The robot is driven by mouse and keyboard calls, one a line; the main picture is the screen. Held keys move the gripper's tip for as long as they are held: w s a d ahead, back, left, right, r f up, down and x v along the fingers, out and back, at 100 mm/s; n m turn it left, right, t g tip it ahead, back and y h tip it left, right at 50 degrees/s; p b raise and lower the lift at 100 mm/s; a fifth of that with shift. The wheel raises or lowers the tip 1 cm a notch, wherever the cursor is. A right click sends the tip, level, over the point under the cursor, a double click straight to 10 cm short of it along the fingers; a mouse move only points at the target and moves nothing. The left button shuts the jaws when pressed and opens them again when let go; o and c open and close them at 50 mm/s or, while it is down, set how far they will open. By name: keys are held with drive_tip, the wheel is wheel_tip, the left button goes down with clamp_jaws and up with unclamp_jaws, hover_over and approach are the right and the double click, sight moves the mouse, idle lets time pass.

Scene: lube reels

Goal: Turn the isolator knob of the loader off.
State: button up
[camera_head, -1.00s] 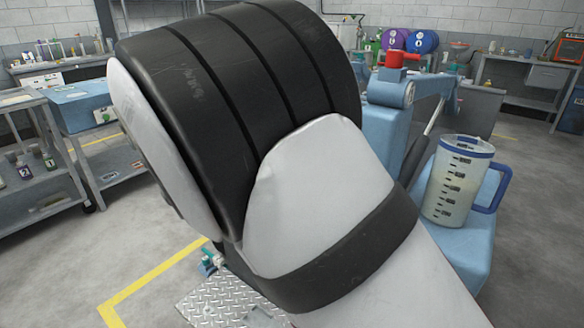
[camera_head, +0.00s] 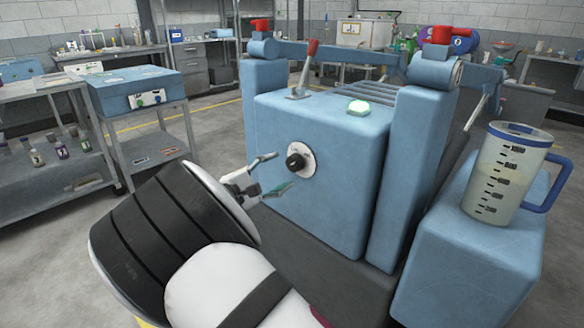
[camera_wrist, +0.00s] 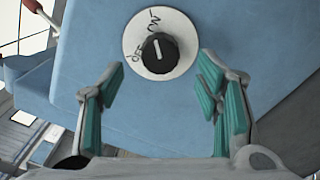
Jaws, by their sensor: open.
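The loader (camera_head: 330,215) is a light blue box between blue uprights. Its isolator knob (camera_head: 296,162), black on a round white plate, is on the front face. In the wrist view the knob (camera_wrist: 160,54) shows a white line pointing up, roughly toward the upper lettering, which seems to read ON; OFF is at the left. My gripper (camera_head: 281,172) is open and empty in front of the plate. In the wrist view its teal-padded fingers (camera_wrist: 158,72) stand either side of and below the knob, apart from it.
A measuring jug (camera_head: 505,175) stands on a blue block at the right. A shelf cart with a blue box (camera_head: 135,90) stands at the left.

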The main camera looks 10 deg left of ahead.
sight(291, 165)
drive_tip(key=shift+b+x, duration=0.4)
drive_tip(key=shift+x, duration=2.55)
drive_tip(key=c, duration=1.2)
